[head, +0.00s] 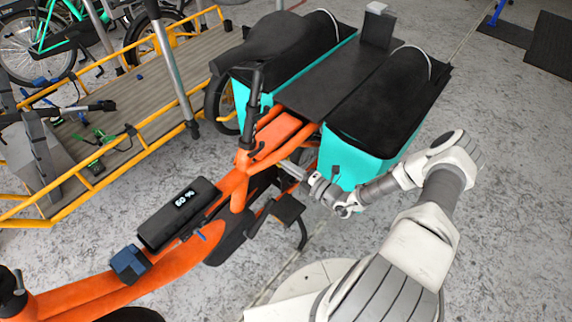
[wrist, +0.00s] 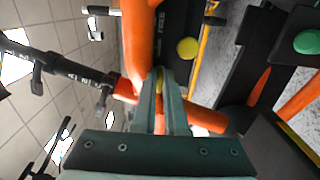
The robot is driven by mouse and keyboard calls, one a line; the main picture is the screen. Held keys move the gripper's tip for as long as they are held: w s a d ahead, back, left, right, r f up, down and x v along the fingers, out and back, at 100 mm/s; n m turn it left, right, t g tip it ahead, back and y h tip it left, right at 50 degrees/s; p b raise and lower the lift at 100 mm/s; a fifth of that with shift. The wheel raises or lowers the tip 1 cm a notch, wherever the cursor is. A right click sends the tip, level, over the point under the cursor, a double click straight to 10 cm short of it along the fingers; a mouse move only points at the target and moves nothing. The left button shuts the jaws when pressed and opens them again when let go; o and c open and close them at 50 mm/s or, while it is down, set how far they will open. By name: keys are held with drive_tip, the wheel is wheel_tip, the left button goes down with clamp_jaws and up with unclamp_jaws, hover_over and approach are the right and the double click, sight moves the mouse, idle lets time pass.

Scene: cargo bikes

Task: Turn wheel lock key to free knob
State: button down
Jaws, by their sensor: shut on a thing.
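The orange cargo bike (head: 180,258) stands in the middle of the head view, and its orange frame tubes (wrist: 137,40) fill the centre of the wrist view. My gripper (head: 287,166) reaches in from the right to the frame below the saddle-like orange plate. In the wrist view my gripper (wrist: 159,76) is shut on a small yellowish piece (wrist: 159,84), mostly hidden between the fingertips; I take it for the wheel lock key. A round yellow knob (wrist: 187,48) sits just beyond the fingertips, apart from them. The key's turn angle cannot be told.
Turquoise panniers (head: 345,150) with black covers flank the bike's rear, close to my arm. A crank and pedal (head: 288,209) lie just below my gripper. A yellow-railed cargo bed (head: 150,75) is at the left. A round green part (wrist: 306,41) shows at the right.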

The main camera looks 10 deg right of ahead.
drive_tip(key=shift+s+f, duration=0.1)
drive_tip(key=shift+s, duration=0.05)
drive_tip(key=c, duration=1)
unclamp_jaws()
drive_tip(key=shift+o, duration=0.2)
drive_tip(key=p+v, duration=0.3)
drive_tip(key=v, duration=1.4)
drive_tip(key=shift+d, duration=0.15)
